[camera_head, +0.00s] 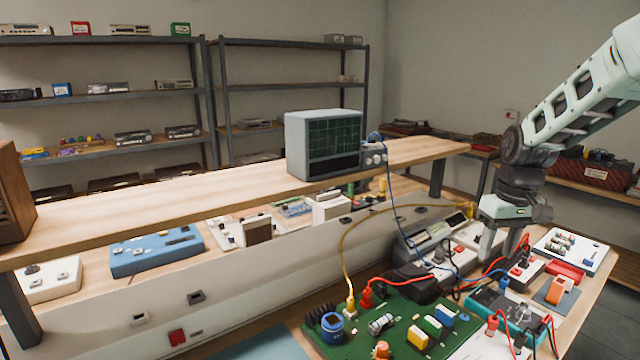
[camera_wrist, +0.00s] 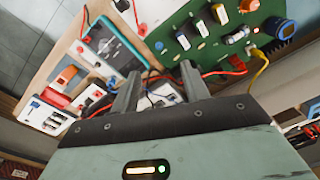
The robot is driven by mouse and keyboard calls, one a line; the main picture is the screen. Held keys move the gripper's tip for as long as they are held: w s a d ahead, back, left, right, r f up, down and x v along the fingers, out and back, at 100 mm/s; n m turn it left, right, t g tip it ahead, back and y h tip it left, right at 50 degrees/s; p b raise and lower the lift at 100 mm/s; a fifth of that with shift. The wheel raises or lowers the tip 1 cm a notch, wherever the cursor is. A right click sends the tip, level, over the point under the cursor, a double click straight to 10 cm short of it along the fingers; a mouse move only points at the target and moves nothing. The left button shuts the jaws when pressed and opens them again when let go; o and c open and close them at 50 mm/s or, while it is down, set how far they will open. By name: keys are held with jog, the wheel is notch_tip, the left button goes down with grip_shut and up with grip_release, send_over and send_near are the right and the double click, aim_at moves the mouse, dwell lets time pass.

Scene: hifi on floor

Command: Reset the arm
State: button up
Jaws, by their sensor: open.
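My arm reaches in from the upper right in the head view, and my gripper (camera_head: 500,250) points down over the bench at the right. In the wrist view my gripper (camera_wrist: 157,85) shows two grey fingers apart with nothing held between them. The fingers are above red and black wires and small devices on the bench. In the head view the fingers partly hide the devices behind them. I cannot tell the exact height of the fingertips above the bench.
A green circuit board (camera_head: 396,338) with yellow and red wires lies in front. A teal meter (camera_head: 503,308) and a white module (camera_head: 570,250) are near the gripper. An oscilloscope (camera_head: 323,143) stands on the raised wooden shelf (camera_head: 240,196). Space above the bench looks clear.

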jog(key=s+a+r+n, duration=0.1)
jog(key=s+a+n, duration=0.1)
jog(key=s+a, duration=0.5)
jog(key=s+a+n, duration=0.1)
jog(key=s+a, duration=0.2)
jog(key=a, duration=0.8)
jog(key=s+a+n, duration=0.1)
jog(key=s+a, duration=0.3)
jog(key=s, duration=0.6)
jog(key=s+a+f+n, duration=0.1)
jog(key=s+a, duration=0.3)
jog(key=s, duration=0.6)
jog(key=shift+f+n, duration=0.15)
jog(key=shift+n, duration=0.65)
